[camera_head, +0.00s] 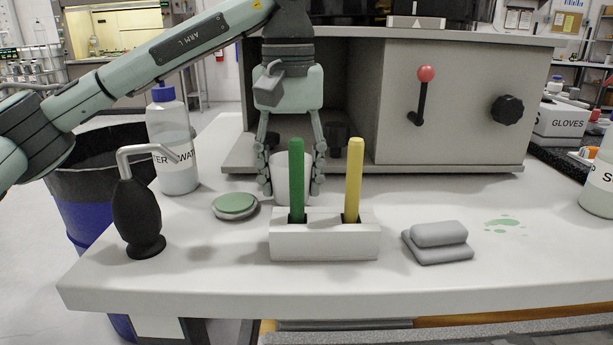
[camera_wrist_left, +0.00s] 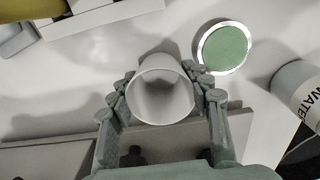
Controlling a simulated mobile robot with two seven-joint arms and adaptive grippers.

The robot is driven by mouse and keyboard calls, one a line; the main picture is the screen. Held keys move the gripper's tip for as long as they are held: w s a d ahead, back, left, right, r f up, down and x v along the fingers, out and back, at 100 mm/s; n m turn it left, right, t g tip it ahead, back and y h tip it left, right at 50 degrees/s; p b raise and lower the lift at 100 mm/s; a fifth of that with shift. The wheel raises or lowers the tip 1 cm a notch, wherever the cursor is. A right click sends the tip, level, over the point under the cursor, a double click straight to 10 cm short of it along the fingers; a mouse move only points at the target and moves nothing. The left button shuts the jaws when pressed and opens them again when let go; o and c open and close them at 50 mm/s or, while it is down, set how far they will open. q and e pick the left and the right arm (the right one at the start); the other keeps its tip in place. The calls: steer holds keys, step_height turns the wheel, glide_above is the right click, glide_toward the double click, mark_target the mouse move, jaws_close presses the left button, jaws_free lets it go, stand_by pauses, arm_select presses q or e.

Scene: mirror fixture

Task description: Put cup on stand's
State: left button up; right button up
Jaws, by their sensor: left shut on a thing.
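A white cup (camera_head: 281,180) stands upright between the fingers of my left gripper (camera_head: 291,187), which is shut on its sides. In the left wrist view the cup (camera_wrist_left: 163,97) shows its open round mouth, with fingertips of the gripper (camera_wrist_left: 163,90) on both sides. The cup's base is hidden behind the stick holder in the head view, so I cannot tell whether it touches the table. A round stand with a green top (camera_head: 235,204) and a pale rim lies left of the cup; in the left wrist view the stand (camera_wrist_left: 223,47) is at upper right, apart from the cup and empty.
A white holder (camera_head: 324,245) with green and yellow sticks stands in front of the cup. A black blower bulb (camera_head: 137,215) and a water bottle (camera_head: 173,150) are left, a grey cabinet (camera_head: 450,110) behind. Grey pads (camera_head: 438,242) and a green spill (camera_head: 504,223) are right.

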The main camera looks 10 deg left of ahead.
mark_target(306, 176)
arm_select(q)
steer(key=w, duration=0.1)
steer(key=w+d, duration=0.1)
steer(key=w+p, duration=0.1)
steer(key=shift+w+d+f, duration=0.15)
steer(key=shift+w+d, duration=0.1)
steer(key=shift+d, duration=0.05)
steer(key=shift+f, duration=0.4)
arm_select(e)
steer(key=shift+s+x, duration=0.2)
steer(key=shift+x, duration=0.95)
arm_select(q)
steer(key=shift+f, duration=0.1)
arm_select(e)
steer(key=shift+a+f, duration=0.1)
steer(key=shift+a, duration=0.1)
arm_select(q)
steer(key=o, duration=0.3)
steer(key=shift+f, duration=0.1)
steer(key=o, duration=0.4)
steer(key=shift+o, duration=0.2)
